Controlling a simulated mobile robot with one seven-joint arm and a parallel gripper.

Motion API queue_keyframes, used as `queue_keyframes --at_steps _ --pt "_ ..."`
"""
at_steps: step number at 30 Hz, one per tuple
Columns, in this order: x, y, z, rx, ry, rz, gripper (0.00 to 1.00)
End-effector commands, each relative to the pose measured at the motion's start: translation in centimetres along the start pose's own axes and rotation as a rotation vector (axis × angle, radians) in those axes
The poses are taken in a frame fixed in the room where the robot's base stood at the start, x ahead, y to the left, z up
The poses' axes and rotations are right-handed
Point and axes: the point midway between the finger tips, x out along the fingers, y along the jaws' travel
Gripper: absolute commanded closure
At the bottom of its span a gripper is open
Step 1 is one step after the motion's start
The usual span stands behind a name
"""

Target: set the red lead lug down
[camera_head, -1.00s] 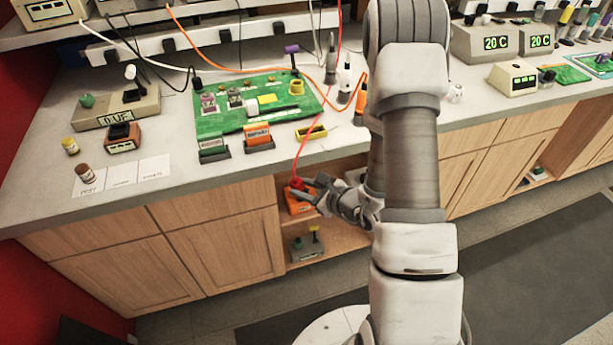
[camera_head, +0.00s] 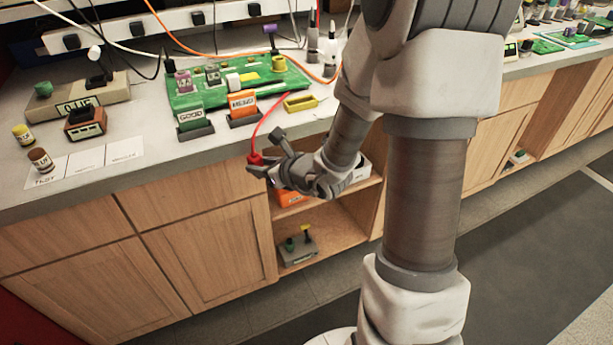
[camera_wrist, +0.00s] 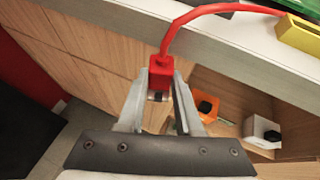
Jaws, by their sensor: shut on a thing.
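My gripper (camera_head: 262,166) is shut on the red lead lug (camera_head: 255,159), in front of the counter's front edge and above the open shelf. In the wrist view the red lug (camera_wrist: 161,70) sits between the two fingertips (camera_wrist: 160,85), with a metal part showing below its red body. The red lead (camera_head: 266,124) runs from the lug up over the counter edge toward the back. It also shows in the wrist view (camera_wrist: 205,11), curving away to the right.
The counter holds a green board (camera_head: 215,98), a yellow tray (camera_head: 300,102), a green-labelled block (camera_head: 191,119) and an orange-labelled block (camera_head: 243,107). White labelled cards (camera_head: 86,160) lie at left. Below, the open shelf holds an orange box (camera_head: 288,196) and a grey device (camera_head: 298,250).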

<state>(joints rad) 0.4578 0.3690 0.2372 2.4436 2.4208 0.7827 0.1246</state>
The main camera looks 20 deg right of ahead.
Motion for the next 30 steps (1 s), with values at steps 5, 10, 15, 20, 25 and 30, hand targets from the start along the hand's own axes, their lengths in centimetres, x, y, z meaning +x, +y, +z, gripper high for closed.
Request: queue_keyframes --at_steps 5,10,15,20,25,30 --pt "0.5 0.0 -0.9 0.038 0.006 -0.029 1.00" --pt "0.6 0.1 -1.2 0.067 0.014 -0.051 1.00" --pt "0.5 0.0 -1.1 0.083 0.021 -0.060 1.00" --pt "1.1 -3.0 -2.8 0.098 0.023 -0.082 1.00" --pt "2.0 -6.5 -4.6 0.111 0.023 -0.107 1.00" --pt "3.1 -11.1 -7.2 0.129 0.023 -0.140 1.00"
